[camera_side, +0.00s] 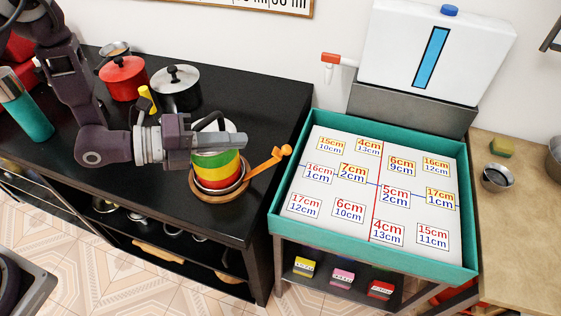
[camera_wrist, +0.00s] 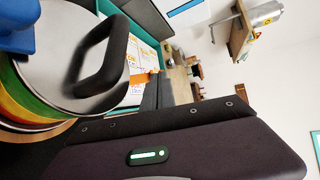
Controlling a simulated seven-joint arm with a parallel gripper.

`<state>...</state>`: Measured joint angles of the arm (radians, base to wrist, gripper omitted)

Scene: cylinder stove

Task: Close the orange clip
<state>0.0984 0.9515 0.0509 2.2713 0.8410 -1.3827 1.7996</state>
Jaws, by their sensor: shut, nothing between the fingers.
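The orange clip (camera_side: 268,161) sticks out to the upper right from the right side of a striped pot (camera_side: 216,166). Its outer end is knobbed and it stands away from the pot wall. The pot has green, yellow and red bands, and a metal lid with a black loop handle. My gripper (camera_side: 243,140) is shut and empty, level beside the upper part of the pot and covering some of it. Its tips are left of the clip's outer end, apart from it. In the wrist view the pot lid (camera_wrist: 75,80) fills the left, and a small orange patch (camera_wrist: 141,78), perhaps the clip, shows near the finger.
The pot stands on a round wooden board (camera_side: 213,193) on the black counter (camera_side: 120,190). A yellow clip (camera_side: 147,99) sticks up left of it. A red pot (camera_side: 124,78) and a silver pot (camera_side: 176,88) stand behind. A teal-rimmed tray (camera_side: 375,258) lies to the right.

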